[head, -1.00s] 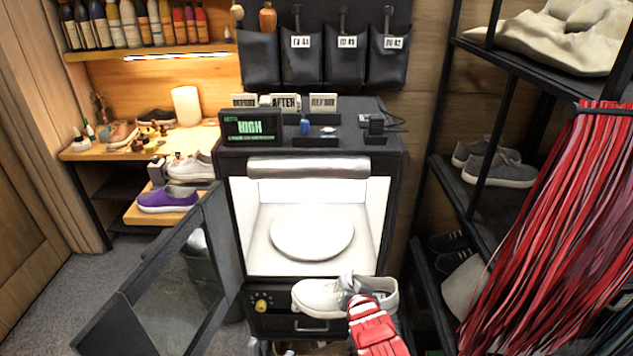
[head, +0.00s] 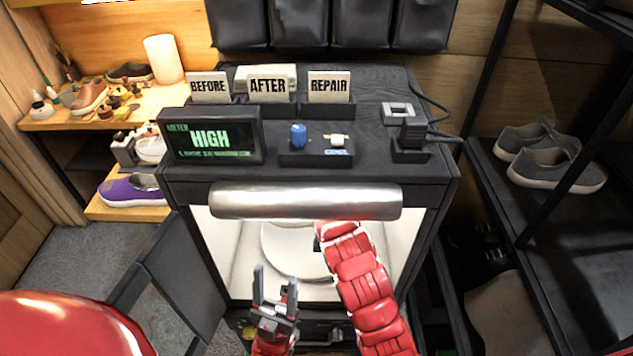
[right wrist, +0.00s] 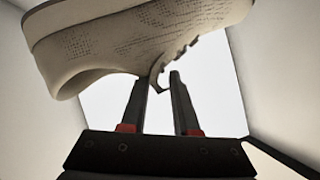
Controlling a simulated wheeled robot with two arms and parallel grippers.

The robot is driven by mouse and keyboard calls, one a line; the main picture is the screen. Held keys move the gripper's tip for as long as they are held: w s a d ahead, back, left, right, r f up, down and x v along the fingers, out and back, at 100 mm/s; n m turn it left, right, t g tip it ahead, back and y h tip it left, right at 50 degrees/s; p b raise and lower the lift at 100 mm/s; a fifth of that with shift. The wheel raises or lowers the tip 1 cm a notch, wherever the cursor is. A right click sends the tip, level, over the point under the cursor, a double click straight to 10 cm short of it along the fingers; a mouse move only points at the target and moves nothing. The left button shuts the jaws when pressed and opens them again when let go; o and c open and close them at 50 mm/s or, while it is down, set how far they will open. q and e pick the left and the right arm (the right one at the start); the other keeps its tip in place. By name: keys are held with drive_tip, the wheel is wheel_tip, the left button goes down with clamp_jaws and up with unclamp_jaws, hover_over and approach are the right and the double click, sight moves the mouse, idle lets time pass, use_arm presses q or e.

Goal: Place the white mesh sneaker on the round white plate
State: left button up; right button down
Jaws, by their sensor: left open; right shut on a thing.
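The white mesh sneaker (right wrist: 130,42) fills the top of the right wrist view. My right gripper (right wrist: 163,85) is shut on its edge, with the fingers below it in that picture. In the head view my right arm reaches into the lit cabinet, and its gripper and the sneaker are largely hidden by the arm and the metal roller. The round white plate (head: 282,258) lies on the cabinet floor, partly covered by my arm. Whether the sneaker touches the plate I cannot tell. My left gripper (head: 275,284) is open and empty, in front of the cabinet opening.
The metal roller (head: 305,201) spans the top of the opening. The cabinet door (head: 160,262) stands open on the left. A meter display (head: 209,139) and sign cards sit on top. A rack with grey sneakers (head: 555,172) stands right; a purple shoe (head: 133,189) sits left.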

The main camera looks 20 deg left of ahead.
drive_tip(key=shift+s+d+f, duration=0.1)
drive_tip(key=shift+s+f, duration=0.1)
drive_tip(key=shift+f, duration=0.4)
drive_tip(key=shift+w+f+b, duration=0.1)
drive_tip(key=shift+f+b, duration=0.25)
drive_tip(key=shift+f, duration=2.15)
drive_tip(key=shift+f+b, duration=0.4)
drive_tip(key=shift+f, duration=0.1)
drive_tip(key=c, duration=0.6)
unclamp_jaws()
